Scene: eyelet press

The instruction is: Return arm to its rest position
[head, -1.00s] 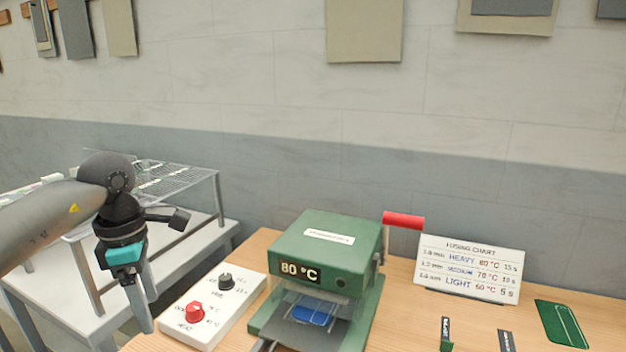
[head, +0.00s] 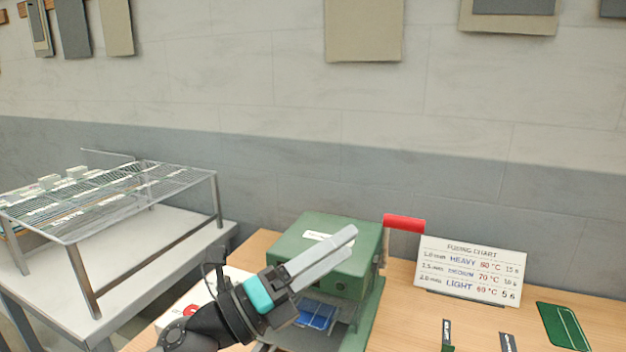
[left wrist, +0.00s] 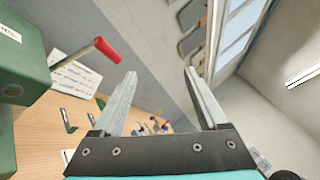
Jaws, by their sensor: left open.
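My left gripper (head: 322,254) is in front of the green press (head: 318,238) in the head view, its fingers pointing up and to the right. It holds nothing. In the left wrist view the fingers (left wrist: 160,88) stand apart with nothing between them. The press stands on the wooden table, with a blue piece (head: 316,314) in its lower opening. My gripper hides its display. The red-handled lever (head: 404,223) stands at the press's right; the red handle also shows in the left wrist view (left wrist: 107,50). My right gripper is out of view.
A white control box (head: 236,280) is partly hidden behind my left arm. A fusing chart (head: 471,268) stands to the right, with small dark tags and a green card (head: 563,326) nearby. A wire rack (head: 110,195) stands on a grey table at left.

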